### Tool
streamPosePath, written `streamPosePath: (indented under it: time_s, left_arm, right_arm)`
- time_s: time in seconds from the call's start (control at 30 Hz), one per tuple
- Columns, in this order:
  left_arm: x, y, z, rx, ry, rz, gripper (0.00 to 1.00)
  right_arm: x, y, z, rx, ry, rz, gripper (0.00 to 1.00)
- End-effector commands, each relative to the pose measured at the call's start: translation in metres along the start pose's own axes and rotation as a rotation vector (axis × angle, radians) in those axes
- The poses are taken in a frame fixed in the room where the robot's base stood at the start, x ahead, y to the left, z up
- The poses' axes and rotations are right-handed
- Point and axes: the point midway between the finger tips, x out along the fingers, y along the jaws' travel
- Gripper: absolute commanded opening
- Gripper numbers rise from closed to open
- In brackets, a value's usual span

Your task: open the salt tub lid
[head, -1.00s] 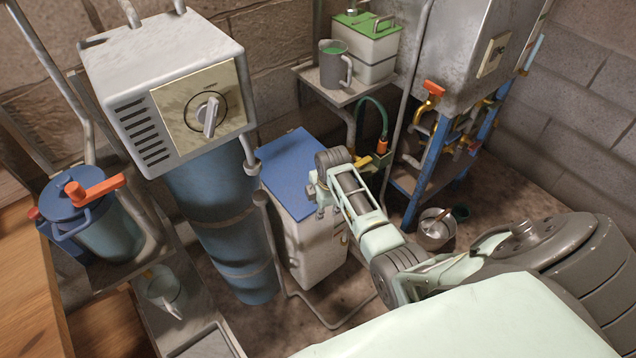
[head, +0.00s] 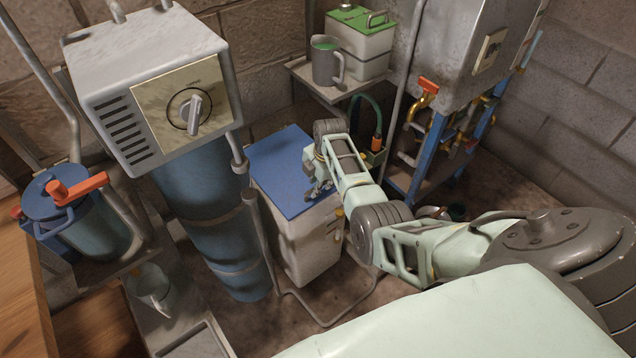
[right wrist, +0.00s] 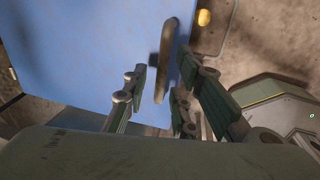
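The tub with a blue lid (head: 286,165) and a pale body (head: 308,245) stands on the floor in the middle of the head view. Its lid lies flat and shut. My right gripper (head: 316,188) is at the lid's right edge. In the right wrist view, the blue lid (right wrist: 85,55) fills the upper left. A narrow grey-brown bar (right wrist: 168,65) at the lid's edge lies between the fingers of my right gripper (right wrist: 163,80), which are apart. Whether a finger touches the bar, I cannot tell. My left gripper is not in view.
A blue column with a grey control box (head: 160,90) stands close left of the tub. A shelf behind holds a grey jug (head: 326,62) and a green-lidded box (head: 361,40). A blue-framed metal tank (head: 455,50) is at the back right. A bent pipe (head: 262,235) runs before the tub.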

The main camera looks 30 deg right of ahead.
Motion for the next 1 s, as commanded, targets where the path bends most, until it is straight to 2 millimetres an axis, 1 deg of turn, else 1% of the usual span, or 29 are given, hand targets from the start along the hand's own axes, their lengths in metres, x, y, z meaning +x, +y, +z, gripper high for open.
streamPosePath:
  time_s: [0.23, 0.27, 0.53, 1.0]
  left_arm:
    - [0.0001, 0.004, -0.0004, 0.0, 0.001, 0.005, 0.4]
    - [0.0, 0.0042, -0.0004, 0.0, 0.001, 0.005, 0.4]
    - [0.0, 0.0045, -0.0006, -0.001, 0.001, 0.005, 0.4]
    - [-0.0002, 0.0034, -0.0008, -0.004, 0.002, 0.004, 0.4]
  right_arm:
    - [0.0009, 0.0002, 0.0, 0.0, 0.0, 0.001, 0.25]
    - [0.0008, 0.0002, 0.0, 0.0, 0.0, 0.001, 0.23]
    - [0.0006, 0.0005, -0.0001, 0.001, 0.0, 0.002, 0.0]
    - [-0.0008, 0.0027, 0.0, 0.002, 0.0, 0.007, 0.0]
